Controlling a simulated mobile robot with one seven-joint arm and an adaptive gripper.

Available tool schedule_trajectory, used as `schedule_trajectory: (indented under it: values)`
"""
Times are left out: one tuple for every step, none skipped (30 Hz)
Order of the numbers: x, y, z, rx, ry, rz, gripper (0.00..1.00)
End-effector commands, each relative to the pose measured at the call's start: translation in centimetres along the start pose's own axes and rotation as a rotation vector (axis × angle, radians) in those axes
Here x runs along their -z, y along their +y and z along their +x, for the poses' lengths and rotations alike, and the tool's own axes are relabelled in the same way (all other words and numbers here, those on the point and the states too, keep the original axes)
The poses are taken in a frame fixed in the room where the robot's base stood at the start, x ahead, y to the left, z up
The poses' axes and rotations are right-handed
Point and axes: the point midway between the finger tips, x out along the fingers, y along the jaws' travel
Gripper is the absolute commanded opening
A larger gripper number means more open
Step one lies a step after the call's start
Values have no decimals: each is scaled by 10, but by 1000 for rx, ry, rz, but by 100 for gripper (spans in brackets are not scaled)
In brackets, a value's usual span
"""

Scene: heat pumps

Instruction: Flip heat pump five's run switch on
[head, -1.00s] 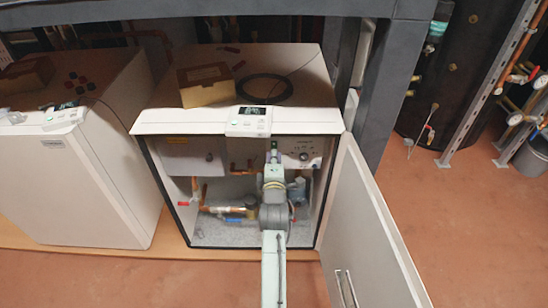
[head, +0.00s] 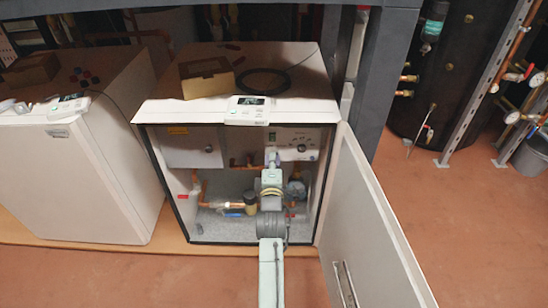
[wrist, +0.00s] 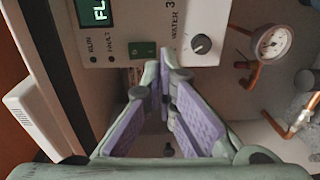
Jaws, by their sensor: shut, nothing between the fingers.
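The open heat pump cabinet (head: 330,130) stands in the middle of the head view; I see no readable unit number. Its white control panel (head: 312,140) is inside at the upper right. In the wrist view, the panel carries a green switch (wrist: 142,50), a lit display (wrist: 98,12), RUN and FAULT labels and a dark knob (wrist: 201,44). My gripper (wrist: 165,58) is shut and empty, its tips beside the green switch, between it and the knob. I cannot tell whether they touch the panel. In the head view, my gripper (head: 272,155) is at the panel's left part.
The cabinet door (head: 375,230) stands open to the right. Copper pipes and valves (head: 218,204) fill the lower cabinet, and a gauge (wrist: 272,42) sits beyond the knob. A cardboard box (head: 206,80) lies on top. Another cabinet (head: 75,180) stands at left. Floor in front is clear.

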Motion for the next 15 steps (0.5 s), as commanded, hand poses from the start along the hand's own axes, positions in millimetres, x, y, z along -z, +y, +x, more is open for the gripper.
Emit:
schedule_trajectory:
  values:
    - [0,-8,-15,3,0,2,0]
    - [0,-9,-23,4,0,1,0]
    - [0,-11,-32,4,0,1,0]
    - [0,-12,-38,4,0,1,0]
    - [0,-13,-45,5,0,1,0]
    - [0,-14,-53,4,0,1,0]
    - [0,-15,-58,4,0,1,0]
    - [0,-15,-63,3,0,0,0]
    - [0,-16,-68,3,1,0,0]
    - [0,-16,-72,3,0,0,0]
    - [0,-16,-76,3,0,0,0]
    - [0,-16,-79,2,0,0,0]
    - [0,-16,-81,2,0,0,0]
    - [0,-16,-83,2,0,0,0]
    - [0,-16,-85,2,0,0,0]
